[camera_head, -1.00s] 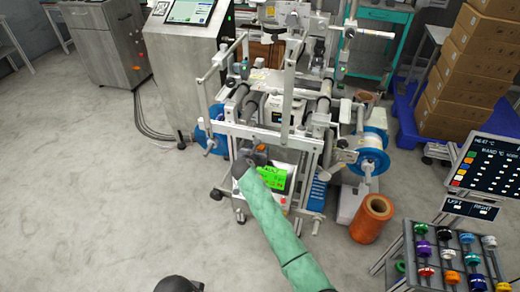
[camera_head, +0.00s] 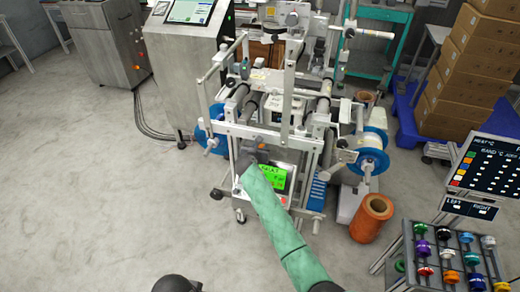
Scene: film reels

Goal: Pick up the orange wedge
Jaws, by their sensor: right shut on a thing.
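My right arm, in a green sleeve, reaches up from the bottom to the front of the machine (camera_head: 264,132). My right gripper (camera_head: 249,157) is a small dark shape at the machine's front, just left of a lit green screen (camera_head: 271,176). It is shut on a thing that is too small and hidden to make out. I cannot clearly pick out an orange wedge. My left gripper is not in view.
An orange-brown roll (camera_head: 371,218) stands on the floor right of the machine, below a blue-rimmed reel (camera_head: 372,152). A rack (camera_head: 446,262) of several coloured pieces stands at the lower right. Stacked boxes (camera_head: 473,65) fill the upper right. The floor at left is clear.

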